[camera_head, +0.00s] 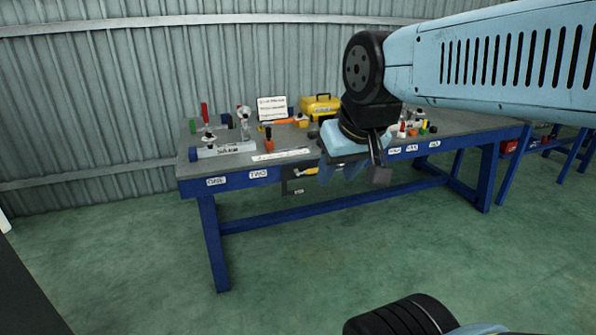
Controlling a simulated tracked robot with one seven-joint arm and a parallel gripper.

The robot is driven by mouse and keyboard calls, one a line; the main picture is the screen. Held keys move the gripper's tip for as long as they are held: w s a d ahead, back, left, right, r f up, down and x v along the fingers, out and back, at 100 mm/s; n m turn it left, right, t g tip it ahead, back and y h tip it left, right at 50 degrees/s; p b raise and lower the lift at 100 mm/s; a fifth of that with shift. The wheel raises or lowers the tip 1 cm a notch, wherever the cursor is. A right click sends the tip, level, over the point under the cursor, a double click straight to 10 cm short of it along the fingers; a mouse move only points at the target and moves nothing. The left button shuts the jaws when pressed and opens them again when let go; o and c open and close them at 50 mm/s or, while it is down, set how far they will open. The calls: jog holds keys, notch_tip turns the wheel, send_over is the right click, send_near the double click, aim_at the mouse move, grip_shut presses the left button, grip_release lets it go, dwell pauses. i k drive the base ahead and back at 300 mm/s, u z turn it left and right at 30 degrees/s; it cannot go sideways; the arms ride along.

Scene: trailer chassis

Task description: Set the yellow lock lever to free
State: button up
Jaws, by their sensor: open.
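A small yellow lever (309,171) shows at the front of the workbench, just below the top's edge, beside a dark bracket (291,182). It looks like the lock lever, but its setting is too small to read. My gripper (340,170) hangs at the bench's front edge, just right of the yellow lever. It points down and is open. I cannot tell whether it touches anything. My wrist and gripper hide part of the bench top and front edge behind them.
The grey-topped workbench (220,176) with blue legs holds a yellow case (320,105), a white sign (272,107), red-handled and orange-handled fixtures at left, and small coloured parts at right. A ribbed wall stands behind.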

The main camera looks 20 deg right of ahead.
aim_at(308, 171)
jog(key=u, duration=0.05)
jog(key=i, duration=0.95)
jog(key=z, duration=0.1)
